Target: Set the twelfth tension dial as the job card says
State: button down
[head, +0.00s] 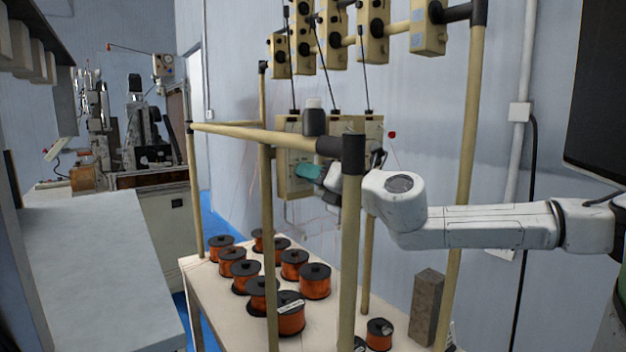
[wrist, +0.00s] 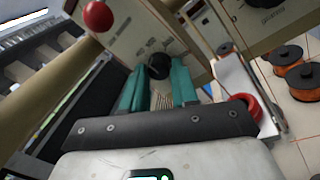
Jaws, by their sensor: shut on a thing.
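My gripper (wrist: 157,80) has its two teal fingers on either side of a black round dial (wrist: 159,65) on a cream tension box (wrist: 135,40), and is shut on it. In the head view my gripper (head: 308,171) reaches into the rack, at the front of the lower row of cream tension boxes (head: 291,188). The dial is hidden there. I cannot read the dial's scale or its number in either view. I cannot make out a job card's text.
Rack posts (head: 351,230) and a crossbar (head: 255,135) stand close around my arm. Copper wire spools (head: 315,281) stand on the bench (head: 235,335) below. An upper row of boxes (head: 371,35) hangs above. A red ball (head: 392,134) is right of the lower boxes.

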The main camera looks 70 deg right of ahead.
jog(key=shift+f+m+h+b, duration=0.1)
jog(key=shift+m+h+b, duration=0.45)
jog(key=shift+m, duration=1.85)
jog(key=c, duration=0.9)
grip_release()
jog(key=shift+o, duration=0.2)
jog(key=b+v, duration=0.2)
jog(key=v, duration=0.8)
jog(key=shift+s, duration=0.35)
jog(key=shift+f, duration=0.1)
